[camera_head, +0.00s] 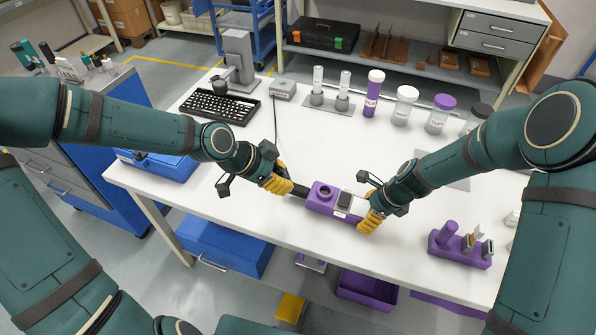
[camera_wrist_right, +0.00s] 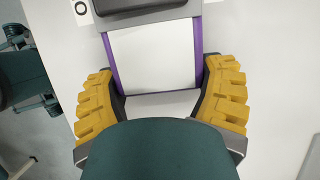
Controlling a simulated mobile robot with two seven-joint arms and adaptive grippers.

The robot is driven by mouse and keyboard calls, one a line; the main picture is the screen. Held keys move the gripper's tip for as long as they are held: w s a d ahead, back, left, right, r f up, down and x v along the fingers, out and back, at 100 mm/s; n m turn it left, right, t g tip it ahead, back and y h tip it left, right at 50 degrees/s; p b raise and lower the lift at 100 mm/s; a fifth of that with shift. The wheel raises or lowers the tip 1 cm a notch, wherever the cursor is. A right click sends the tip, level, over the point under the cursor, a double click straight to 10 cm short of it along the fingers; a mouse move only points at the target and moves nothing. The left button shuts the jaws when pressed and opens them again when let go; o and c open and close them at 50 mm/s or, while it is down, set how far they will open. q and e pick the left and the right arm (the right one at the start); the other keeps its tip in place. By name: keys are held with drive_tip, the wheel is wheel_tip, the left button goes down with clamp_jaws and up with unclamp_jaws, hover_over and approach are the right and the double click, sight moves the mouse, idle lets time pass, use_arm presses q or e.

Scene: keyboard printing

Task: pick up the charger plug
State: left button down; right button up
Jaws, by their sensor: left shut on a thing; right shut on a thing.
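A purple device (camera_head: 322,198) with a round socket and a small dark-screened block on top lies near the front edge of the white table. My left gripper (camera_head: 284,187), with yellow fingers, is shut on a dark piece (camera_head: 300,190) at the left end of the device. The fingers hide much of this piece, so I cannot tell whether it is the charger plug. My right gripper (camera_head: 367,220) is shut on the right end of the purple device. In the right wrist view its yellow fingers (camera_wrist_right: 160,85) flank the device's pale top and purple side edges (camera_wrist_right: 197,45).
A black keyboard (camera_head: 220,106), a grey stand (camera_head: 238,55), a small grey box (camera_head: 283,89) with a cable and several purple- or white-capped containers (camera_head: 373,92) stand at the back. A purple holder (camera_head: 460,248) is at the right. The table middle is clear.

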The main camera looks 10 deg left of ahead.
use_arm(q)
drive_tip(key=s+a+r+g+y, duration=0.2)
drive_tip(key=s+a, duration=0.4)
drive_tip(key=a, duration=0.4)
drive_tip(key=shift+s+a+y, duration=0.25)
drive_tip(key=shift+s+y, duration=0.1)
drive_tip(key=shift+y, duration=0.25)
use_arm(e)
drive_tip(key=o, duration=1.2)
drive_tip(key=v, duration=1.2)
drive_tip(key=shift+r, duration=0.1)
use_arm(q)
drive_tip(key=shift+s, duration=0.1)
use_arm(e)
drive_tip(key=shift+a, duration=0.1)
